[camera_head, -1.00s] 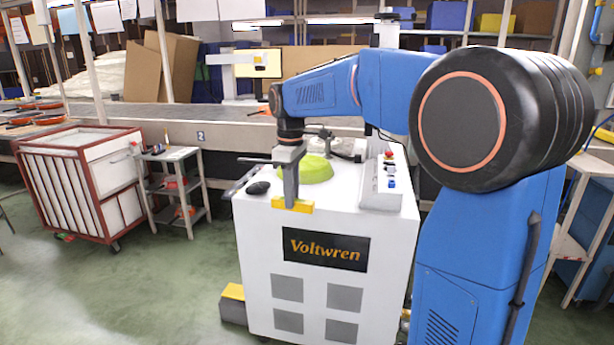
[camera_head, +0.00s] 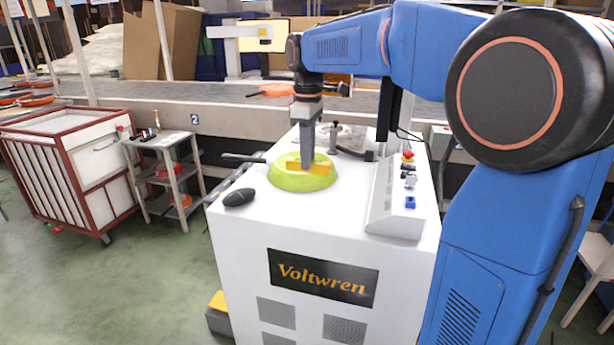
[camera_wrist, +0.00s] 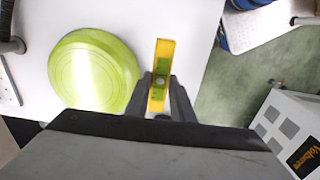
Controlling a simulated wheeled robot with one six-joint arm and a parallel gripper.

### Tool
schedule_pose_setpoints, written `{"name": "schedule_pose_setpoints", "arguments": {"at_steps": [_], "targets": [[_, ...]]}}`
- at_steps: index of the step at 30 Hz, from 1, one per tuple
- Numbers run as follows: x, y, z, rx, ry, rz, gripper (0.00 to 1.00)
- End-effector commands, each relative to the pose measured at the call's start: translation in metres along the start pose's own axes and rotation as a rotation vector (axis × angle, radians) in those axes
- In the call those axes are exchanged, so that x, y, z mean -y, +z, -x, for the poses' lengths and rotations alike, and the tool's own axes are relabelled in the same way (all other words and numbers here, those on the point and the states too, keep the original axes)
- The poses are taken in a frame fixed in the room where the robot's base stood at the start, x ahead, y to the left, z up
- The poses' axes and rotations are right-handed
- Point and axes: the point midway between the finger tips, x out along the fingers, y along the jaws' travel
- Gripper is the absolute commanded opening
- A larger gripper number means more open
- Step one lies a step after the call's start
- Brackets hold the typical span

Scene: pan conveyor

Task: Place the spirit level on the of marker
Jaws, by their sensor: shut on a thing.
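The yellow spirit level (camera_head: 321,168) is clamped in my gripper (camera_head: 308,160), which points down over the white console top. In the wrist view the level (camera_wrist: 165,52), with its green vial, lies between the two fingertips (camera_wrist: 161,95) and extends past them. In the head view the level overlaps the dome; in the wrist view the level appears just right of the dome (camera_wrist: 93,70). I cannot tell the height of the gap below the level. No marker can be clearly identified.
A black rounded object (camera_head: 239,197) lies near the console's left edge. A sloped button box (camera_head: 395,205) stands at its right. Behind the console (camera_head: 235,245) runs a conveyor (camera_head: 220,105). A red-framed cart (camera_head: 75,165) and a small shelf trolley (camera_head: 165,175) stand left.

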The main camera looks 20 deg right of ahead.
Motion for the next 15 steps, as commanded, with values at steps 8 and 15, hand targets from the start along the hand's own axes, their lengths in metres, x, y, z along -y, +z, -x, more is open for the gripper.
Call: {"name": "schedule_pose_setpoints", "arguments": {"at_steps": [8, 15], "targets": [[0.001, 0.000, -0.043, 0.002, -0.003, 0.000, 0.00], [0.000, 0.000, -0.062, 0.000, -0.001, 0.000, 0.00]]}}
